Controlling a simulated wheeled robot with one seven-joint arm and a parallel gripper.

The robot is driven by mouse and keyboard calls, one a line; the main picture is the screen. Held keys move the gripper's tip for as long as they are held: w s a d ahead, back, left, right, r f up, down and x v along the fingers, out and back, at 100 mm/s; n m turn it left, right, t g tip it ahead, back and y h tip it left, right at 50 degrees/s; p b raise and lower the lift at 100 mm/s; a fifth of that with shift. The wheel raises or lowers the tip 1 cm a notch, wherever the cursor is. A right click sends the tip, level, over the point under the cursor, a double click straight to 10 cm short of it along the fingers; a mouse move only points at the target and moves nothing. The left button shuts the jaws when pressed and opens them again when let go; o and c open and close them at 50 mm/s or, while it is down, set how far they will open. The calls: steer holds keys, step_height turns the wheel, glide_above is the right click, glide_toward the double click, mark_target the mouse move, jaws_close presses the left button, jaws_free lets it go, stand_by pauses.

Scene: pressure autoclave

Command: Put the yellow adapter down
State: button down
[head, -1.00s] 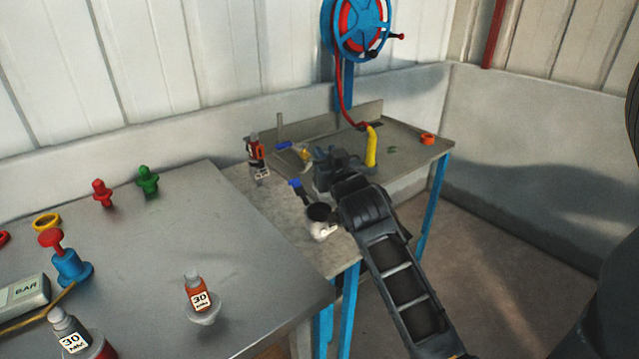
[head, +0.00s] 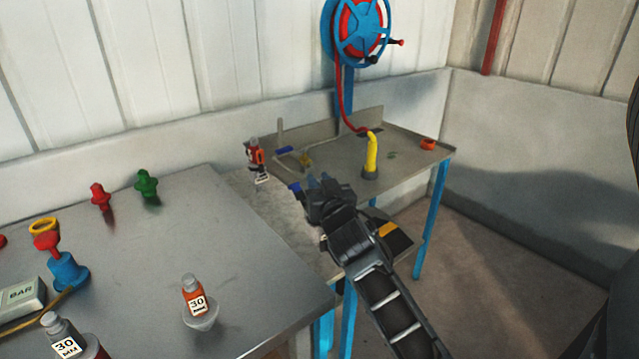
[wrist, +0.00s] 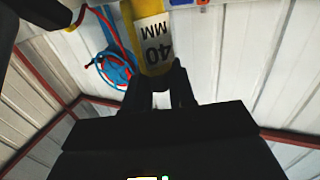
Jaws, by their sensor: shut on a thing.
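My gripper (wrist: 160,92) is shut on the yellow adapter (wrist: 137,62) in the wrist view. The adapter has a white label reading "40 MM" and runs up out of the top of that view. In the head view my gripper (head: 322,194) is over the right-hand bench, near its front part. The adapter in it is hidden there behind the gripper and arm. I cannot tell whether the adapter touches a surface.
A grey table (head: 150,265) at left holds an orange 30 mm adapter (head: 193,295) and red and green plugs. A blue hose reel (head: 362,28) hangs behind.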

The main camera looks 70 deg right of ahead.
steer(key=shift+f, duration=0.15)
steer(key=c, duration=0.9)
jaws_free()
steer(key=shift+c, duration=0.2)
